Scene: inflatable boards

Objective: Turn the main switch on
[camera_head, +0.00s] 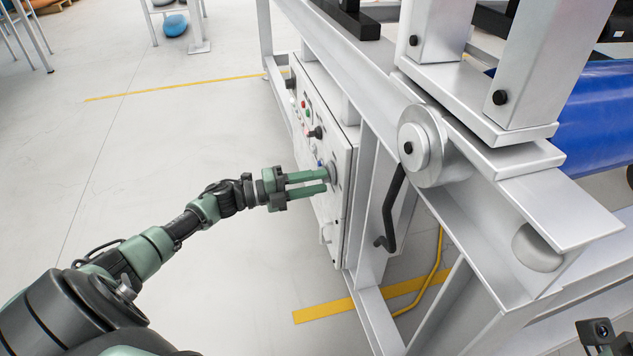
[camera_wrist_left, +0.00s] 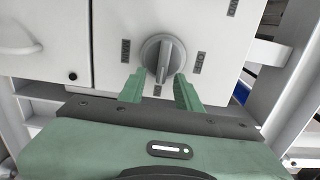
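The main switch is a grey round rotary knob with a raised bar handle (camera_wrist_left: 163,58), on the white front of a control box (camera_head: 339,215). In the head view the knob (camera_head: 331,174) is partly hidden by my fingers. My left gripper (camera_head: 326,181) is open. Its two green fingers (camera_wrist_left: 160,86) reach toward the panel on either side of the knob's handle, with gaps visible between them and the bar. My right gripper's fingers are not in view.
Other buttons and a black knob (camera_head: 316,132) sit farther along the panel. A grey metal frame (camera_head: 375,140) with a roller (camera_head: 420,145) and a black crank handle (camera_head: 392,205) stands close on the right. Floor left of the box is clear, with yellow lines (camera_head: 170,90).

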